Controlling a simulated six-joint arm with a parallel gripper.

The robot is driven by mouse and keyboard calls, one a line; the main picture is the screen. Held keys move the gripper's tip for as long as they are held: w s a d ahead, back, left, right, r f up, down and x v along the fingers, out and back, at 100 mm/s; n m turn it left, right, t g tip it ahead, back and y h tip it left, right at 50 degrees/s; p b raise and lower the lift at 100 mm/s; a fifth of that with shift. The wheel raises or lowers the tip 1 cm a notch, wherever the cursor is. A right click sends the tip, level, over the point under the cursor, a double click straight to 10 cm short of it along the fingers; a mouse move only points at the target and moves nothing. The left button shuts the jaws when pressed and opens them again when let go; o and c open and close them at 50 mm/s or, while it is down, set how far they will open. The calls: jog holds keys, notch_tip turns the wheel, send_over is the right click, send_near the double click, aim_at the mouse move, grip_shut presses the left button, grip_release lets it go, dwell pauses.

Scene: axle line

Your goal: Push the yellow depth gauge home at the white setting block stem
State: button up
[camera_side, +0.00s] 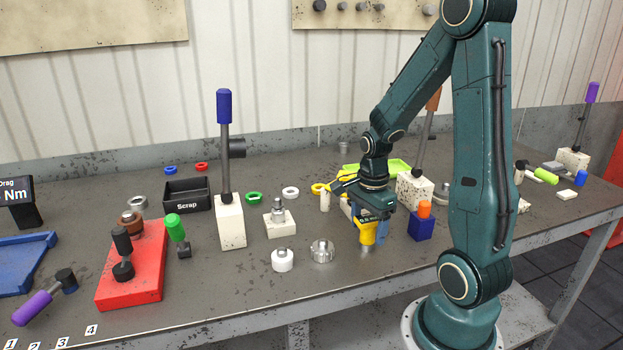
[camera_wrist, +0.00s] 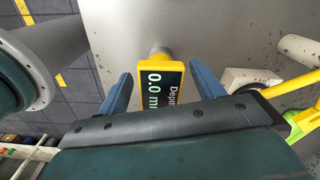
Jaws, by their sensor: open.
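The yellow depth gauge (camera_side: 367,231) stands on the bench below my gripper (camera_side: 369,222), with a grey round foot under its yellow body. In the wrist view the gauge (camera_wrist: 175,68) shows a dark display reading 0.0. My gripper's blue fingers (camera_wrist: 161,88) are open, one on either side of the gauge, with visible gaps. A white block with a stepped metal stem (camera_side: 280,222) stands to the left of the gauge; it looks like the setting block. The gauge is apart from this block.
A knurled metal ring (camera_side: 322,251) and a white round piece (camera_side: 282,260) lie left of the gauge. A blue block with an orange top (camera_side: 422,223) is close on the right. A tall blue-handled lever (camera_side: 229,215) stands farther left. Yellow-handled tool (camera_wrist: 290,84) lies near my gripper.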

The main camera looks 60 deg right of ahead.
jog(key=shift+c, duration=0.5)
jog(key=c, duration=1.2)
jog(key=shift+r, duration=0.15)
notch_tip(320, 180, up, 20)
jog(key=w+a+f+n, duration=0.1)
jog(key=w+a+f, duration=0.3)
jog(key=w+a, duration=0.3)
jog(key=w+a+f+n, duration=0.2)
jog(key=w+a+f, duration=0.2)
jog(key=w+a, duration=0.3)
jog(key=shift+w+a+f+n, duration=0.25)
jog(key=shift+w+f+n, duration=0.05)
jog(key=shift+w, duration=0.05)
